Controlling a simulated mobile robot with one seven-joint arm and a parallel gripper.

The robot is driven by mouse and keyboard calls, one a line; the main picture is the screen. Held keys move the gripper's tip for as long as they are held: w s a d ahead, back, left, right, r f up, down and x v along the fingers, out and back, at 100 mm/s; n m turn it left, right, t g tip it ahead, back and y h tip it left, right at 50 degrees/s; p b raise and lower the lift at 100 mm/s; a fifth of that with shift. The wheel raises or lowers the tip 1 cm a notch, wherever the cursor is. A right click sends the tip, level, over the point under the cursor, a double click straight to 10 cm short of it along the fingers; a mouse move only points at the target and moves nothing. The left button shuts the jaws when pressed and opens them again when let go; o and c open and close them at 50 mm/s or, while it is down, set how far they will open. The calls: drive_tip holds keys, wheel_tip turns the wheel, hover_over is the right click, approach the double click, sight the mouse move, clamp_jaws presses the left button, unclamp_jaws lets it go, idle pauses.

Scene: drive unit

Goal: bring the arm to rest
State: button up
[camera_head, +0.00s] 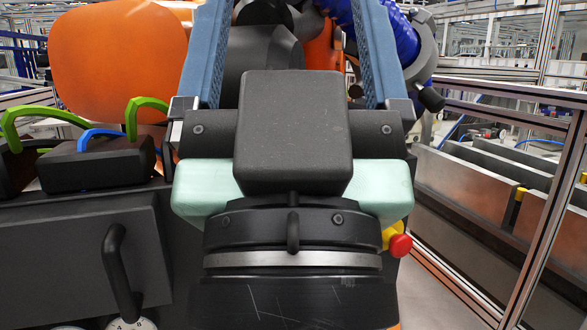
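My gripper (291,40) fills the middle of the head view. Its two blue-grey fingers stand wide apart and run up past the top edge, so their tips are out of sight. A dark grey rounded body (268,55) shows beyond and between the fingers. I cannot tell whether a finger touches it. No held thing is visible.
A blue ribbed hose (392,32) is at the upper right. Metal frames and grey panels (468,178) line the right side.

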wheel_tip(320, 180, up, 35)
drive_tip(key=p, duration=3.3)
